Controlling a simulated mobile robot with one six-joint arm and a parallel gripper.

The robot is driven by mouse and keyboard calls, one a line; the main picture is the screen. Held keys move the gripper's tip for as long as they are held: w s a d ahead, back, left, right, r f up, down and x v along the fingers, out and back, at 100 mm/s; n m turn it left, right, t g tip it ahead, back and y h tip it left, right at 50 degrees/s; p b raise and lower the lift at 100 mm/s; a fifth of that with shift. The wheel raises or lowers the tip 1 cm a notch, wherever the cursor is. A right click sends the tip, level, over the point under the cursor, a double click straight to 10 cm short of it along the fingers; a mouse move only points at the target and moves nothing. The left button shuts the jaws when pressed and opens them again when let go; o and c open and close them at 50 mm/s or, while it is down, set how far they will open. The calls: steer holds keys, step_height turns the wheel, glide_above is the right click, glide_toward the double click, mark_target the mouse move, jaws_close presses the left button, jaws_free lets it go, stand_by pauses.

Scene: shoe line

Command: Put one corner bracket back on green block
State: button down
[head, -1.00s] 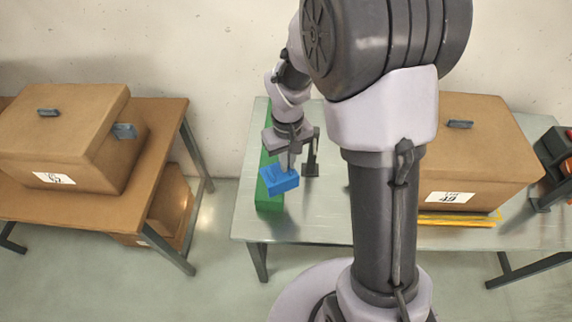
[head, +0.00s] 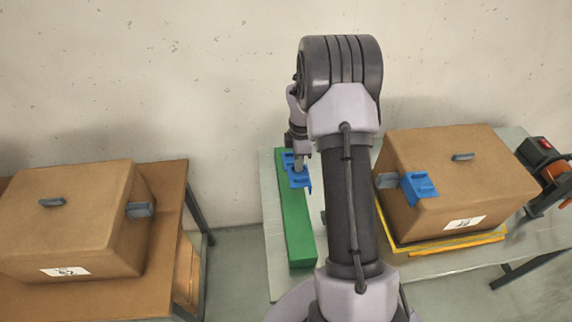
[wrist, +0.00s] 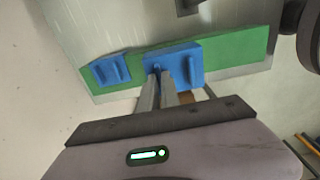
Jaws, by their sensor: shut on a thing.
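The long green block (head: 296,228) lies on the metal table at the left. It also shows in the wrist view (wrist: 235,52). My gripper (wrist: 162,82) is shut on a blue corner bracket (wrist: 184,62), which also shows in the head view (head: 299,181). The held bracket is over the green block; I cannot tell whether it touches. A second blue bracket (wrist: 109,70) sits on the block beside it, partly hidden in the head view (head: 288,159). A third blue bracket (head: 420,188) is on the corner of the right cardboard box (head: 465,175).
The right box stands on a yellow frame (head: 455,242) on the metal table (head: 275,255). A tape dispenser (head: 552,175) is at the far right. Another box (head: 70,215) stands on a brown table (head: 175,200) at the left, with a floor gap between the tables.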

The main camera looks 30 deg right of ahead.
step_height(320, 180, down, 8)
steer(key=b, duration=0.6)
steer(key=shift+f, duration=0.45)
steer(key=shift+f, duration=0.4)
stand_by(0.8)
steer(key=c, duration=1.1)
jaws_free()
steer(key=shift+r, duration=0.15)
step_height(320, 180, up, 7)
steer(key=p, duration=0.5)
